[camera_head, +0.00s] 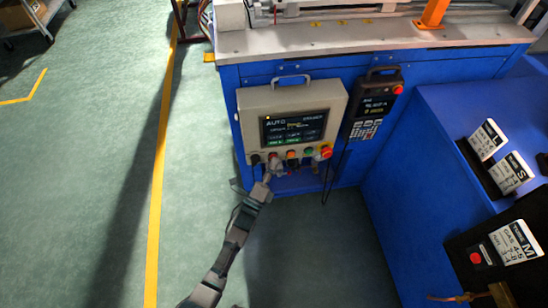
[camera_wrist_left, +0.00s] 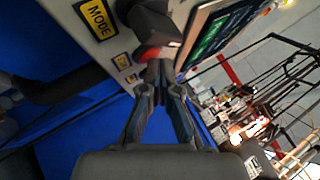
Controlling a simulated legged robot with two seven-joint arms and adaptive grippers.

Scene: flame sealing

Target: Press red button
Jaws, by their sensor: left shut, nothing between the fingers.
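A beige control box (camera_head: 292,97) with a dark screen hangs on the front of a blue machine. Along its lower edge is a row of controls. A large red button (camera_head: 326,152) sits at the right end, and a smaller red one (camera_head: 273,156) sits left of the middle. My left gripper (camera_head: 267,179) is shut and empty, just below the left part of this row. In the left wrist view, its closed fingertips (camera_wrist_left: 157,72) are close to a red button (camera_wrist_left: 149,54), which they partly cover. I cannot tell whether they touch.
A handheld pendant (camera_head: 372,105) with its own red button hangs to the right of the box, its cable dangling below. A blue cabinet (camera_head: 425,190) with labelled black bins stands at right. A black knob (camera_wrist_left: 151,24) is beside the fingertips.

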